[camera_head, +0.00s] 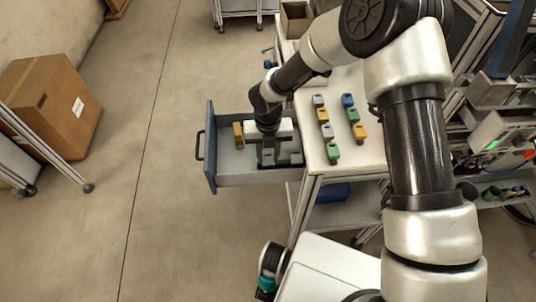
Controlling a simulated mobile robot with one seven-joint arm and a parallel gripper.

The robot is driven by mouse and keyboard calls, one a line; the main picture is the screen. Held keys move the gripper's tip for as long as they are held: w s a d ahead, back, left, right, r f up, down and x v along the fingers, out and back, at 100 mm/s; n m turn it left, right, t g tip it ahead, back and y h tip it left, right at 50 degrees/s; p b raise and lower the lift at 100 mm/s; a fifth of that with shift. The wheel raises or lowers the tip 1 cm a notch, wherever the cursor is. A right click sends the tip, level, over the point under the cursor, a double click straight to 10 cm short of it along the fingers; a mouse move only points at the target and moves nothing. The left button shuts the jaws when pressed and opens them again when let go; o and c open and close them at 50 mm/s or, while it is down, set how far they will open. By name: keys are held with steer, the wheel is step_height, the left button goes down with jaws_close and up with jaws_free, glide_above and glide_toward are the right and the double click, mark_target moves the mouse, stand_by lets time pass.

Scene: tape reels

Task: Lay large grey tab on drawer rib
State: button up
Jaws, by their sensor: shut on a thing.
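My gripper (268,157) points down inside the open drawer (235,180), with its fingers shut on a grey tab that they mostly hide. Whether that tab touches a rib cannot be told, because the gripper and arm cover the middle of the drawer. A yellow tab (238,135) stands in the drawer at the left, near the blue drawer front (211,150). Another grey piece (295,158) shows in the drawer just right of the gripper, near the table side.
The white tabletop (345,170) right of the drawer carries two rows of grey, blue, yellow and green tabs (332,151). My arm passes over its right side. A cardboard box (50,105) stands far left. The floor left of the drawer is clear.

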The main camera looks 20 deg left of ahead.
mark_target(268, 158)
steer(key=o, duration=1)
step_height(268, 158, up, 12)
steer(key=p, duration=0.1)
steer(key=shift+r, duration=0.15)
